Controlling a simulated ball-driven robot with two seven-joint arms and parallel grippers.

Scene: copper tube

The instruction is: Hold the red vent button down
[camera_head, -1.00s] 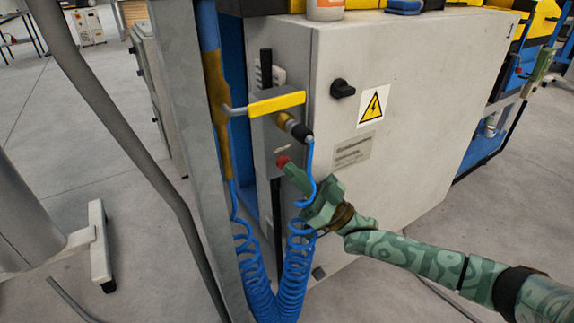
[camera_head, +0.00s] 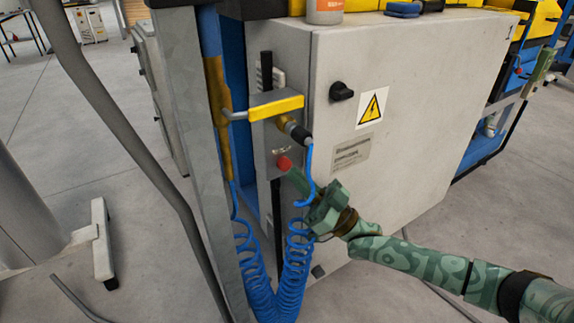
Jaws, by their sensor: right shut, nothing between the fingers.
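The blue coiled hose (camera_head: 296,255) hangs from the fitting and passes in front of part of the gripper. My left gripper is not in view.
A grey cabinet (camera_head: 420,110) with a black knob (camera_head: 342,91) and a yellow warning sign (camera_head: 372,107) stands behind my right arm. A grey post (camera_head: 190,130) rises left of the plate.

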